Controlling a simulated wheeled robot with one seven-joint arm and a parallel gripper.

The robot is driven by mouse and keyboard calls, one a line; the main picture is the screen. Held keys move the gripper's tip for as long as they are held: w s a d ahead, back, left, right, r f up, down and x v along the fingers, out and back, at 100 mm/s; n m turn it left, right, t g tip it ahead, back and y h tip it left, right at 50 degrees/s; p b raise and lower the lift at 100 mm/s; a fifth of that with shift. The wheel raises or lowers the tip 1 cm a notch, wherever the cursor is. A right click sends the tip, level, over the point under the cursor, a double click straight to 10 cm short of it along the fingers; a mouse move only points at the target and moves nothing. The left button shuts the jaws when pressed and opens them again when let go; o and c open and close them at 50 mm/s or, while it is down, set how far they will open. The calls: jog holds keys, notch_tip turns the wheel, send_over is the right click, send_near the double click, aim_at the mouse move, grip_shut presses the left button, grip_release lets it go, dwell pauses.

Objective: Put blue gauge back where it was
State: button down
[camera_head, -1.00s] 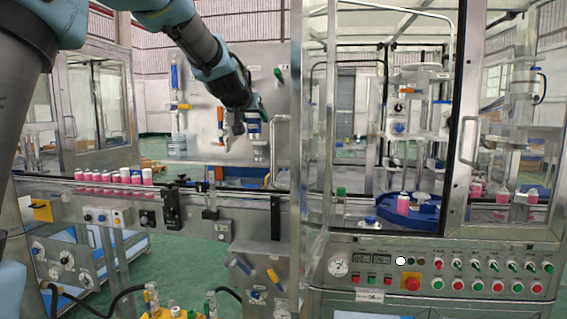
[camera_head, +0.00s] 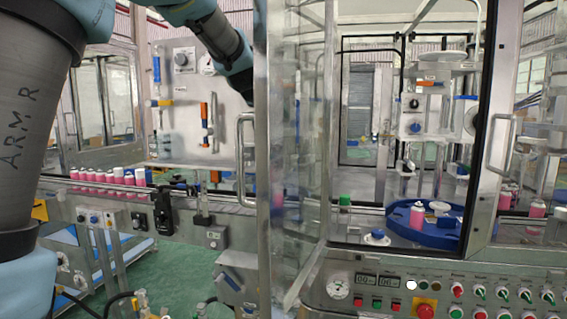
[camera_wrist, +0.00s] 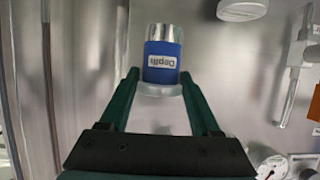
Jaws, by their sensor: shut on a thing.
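The blue gauge (camera_wrist: 162,62) shows in the wrist view as a blue cylinder with a silver top, a clear lower rim and a white label reading "Depth", which looks upside down. My gripper (camera_wrist: 160,84) has its two dark green fingers on either side of it, shut on it. The gauge is in front of a grey metal surface; I cannot tell whether it touches it. In the head view my arm runs to the upper middle, and my gripper and the gauge are hidden behind the metal door post.
The metal door post (camera_head: 262,170) stands close to my arm. Pink cans (camera_head: 110,176) line the conveyor at left. A blue round carrier (camera_head: 400,222) sits inside the machine.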

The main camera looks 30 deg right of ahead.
notch_tip(320, 180, down, 10)
jog(key=shift+r+b, duration=0.2)
jog(key=shift+b, duration=0.55)
jog(key=shift+c, duration=0.5)
grip_release()
